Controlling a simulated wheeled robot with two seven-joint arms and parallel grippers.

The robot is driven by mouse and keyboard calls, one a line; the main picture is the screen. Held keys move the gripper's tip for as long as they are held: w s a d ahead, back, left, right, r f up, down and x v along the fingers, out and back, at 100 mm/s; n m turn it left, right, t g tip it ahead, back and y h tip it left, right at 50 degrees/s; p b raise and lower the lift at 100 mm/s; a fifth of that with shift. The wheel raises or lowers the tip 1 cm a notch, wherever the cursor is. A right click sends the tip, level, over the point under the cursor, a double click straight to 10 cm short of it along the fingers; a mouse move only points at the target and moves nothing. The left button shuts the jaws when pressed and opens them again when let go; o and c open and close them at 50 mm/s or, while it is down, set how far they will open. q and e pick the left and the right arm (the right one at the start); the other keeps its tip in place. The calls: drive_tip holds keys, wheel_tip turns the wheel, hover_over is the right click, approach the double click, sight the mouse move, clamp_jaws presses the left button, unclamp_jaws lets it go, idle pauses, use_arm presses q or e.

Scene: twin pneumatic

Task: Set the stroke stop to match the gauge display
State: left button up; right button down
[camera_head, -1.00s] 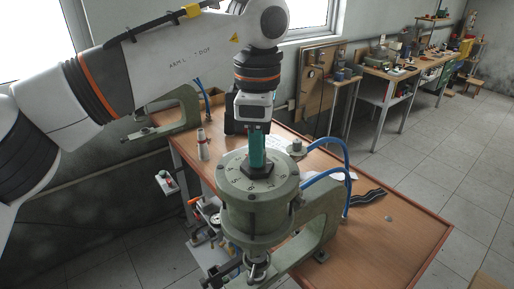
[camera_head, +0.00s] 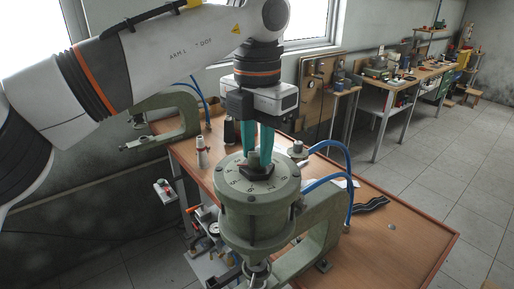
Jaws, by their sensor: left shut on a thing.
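The green-grey press cylinder (camera_head: 258,212) stands upright at the table's near side, with a numbered dial face (camera_head: 231,181) on top. The stroke stop's dark knob (camera_head: 259,172) sits at the centre of the dial, with a small reddish mark beside it. My left gripper (camera_head: 259,163) points straight down from above. Its two teal fingers are shut on the knob and partly hide it and the far dial numbers. A small round gauge (camera_head: 213,230) shows left of the cylinder, too small to read. My right gripper is not in view.
Blue hoses (camera_head: 346,165) loop right of the cylinder. A second green press frame (camera_head: 185,115) stands at the back left. A white bottle (camera_head: 201,152) and a dark one (camera_head: 229,130) stand on the wooden table (camera_head: 400,262). Its right front is mostly clear.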

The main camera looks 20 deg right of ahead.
sight(257, 151)
use_arm(q)
drive_tip(key=n+b, duration=0.1)
drive_tip(key=n, duration=0.2)
drive_tip(key=shift+w+r+n, duration=0.1)
drive_tip(key=shift+r+n, duration=0.05)
drive_tip(key=shift+n, duration=0.25)
drive_tip(key=shift+n+b, duration=0.3)
drive_tip(key=shift+n, duration=1.3)
drive_tip(key=shift+r, duration=0.1)
drive_tip(key=o, duration=1)
wheel_tip(257, 151, up, 12)
drive_tip(key=p, duration=1.1)
drive_tip(key=shift+f, duration=0.2)
